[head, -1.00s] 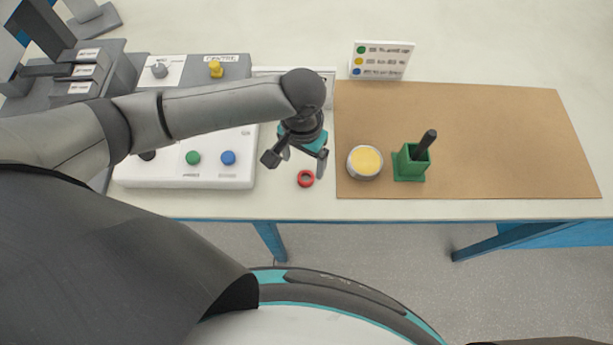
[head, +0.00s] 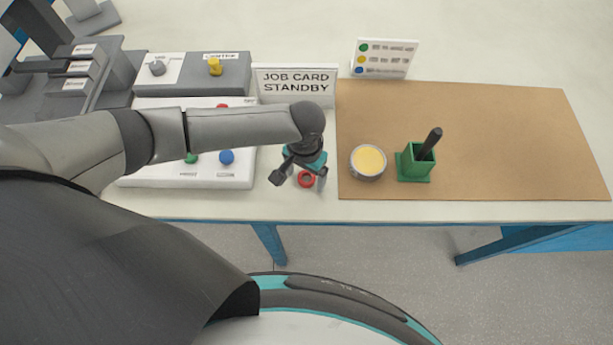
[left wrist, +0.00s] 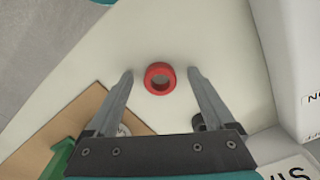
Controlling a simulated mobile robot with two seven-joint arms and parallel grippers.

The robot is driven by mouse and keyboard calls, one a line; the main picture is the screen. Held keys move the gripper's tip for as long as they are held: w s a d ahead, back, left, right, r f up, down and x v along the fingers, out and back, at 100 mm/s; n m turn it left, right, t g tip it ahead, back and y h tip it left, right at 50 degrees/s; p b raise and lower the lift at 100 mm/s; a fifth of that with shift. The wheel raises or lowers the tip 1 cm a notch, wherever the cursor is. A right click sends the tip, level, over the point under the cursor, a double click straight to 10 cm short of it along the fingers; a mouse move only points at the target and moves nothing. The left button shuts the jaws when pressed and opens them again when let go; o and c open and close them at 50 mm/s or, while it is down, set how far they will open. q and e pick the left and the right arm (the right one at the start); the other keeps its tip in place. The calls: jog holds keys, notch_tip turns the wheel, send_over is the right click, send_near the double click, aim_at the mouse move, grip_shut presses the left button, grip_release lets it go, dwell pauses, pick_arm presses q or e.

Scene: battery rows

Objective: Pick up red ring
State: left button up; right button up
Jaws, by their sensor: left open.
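The red ring (head: 306,179) lies flat on the pale table, left of the brown mat and close to the table's front edge. My left gripper (head: 300,183) is open above it, and part of the ring is hidden by the gripper in the head view. In the left wrist view the ring (left wrist: 160,78) shows whole, between the tips of the two open fingers (left wrist: 161,74) and apart from both. The fingers look empty. My right gripper does not show.
A tin with yellow contents (head: 368,161) and a green holder (head: 413,165) with a dark handle stand on the brown mat (head: 500,150). A white button panel (head: 140,176) is at left. A "JOB CARD STANDBY" sign (head: 295,84) stands behind. The table's front edge is near.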

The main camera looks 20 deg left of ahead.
pick_arm(q)
jog(key=shift+c, duration=0.2)
grip_shut()
dwell(0.4)
jog(key=shift+r, duration=0.15)
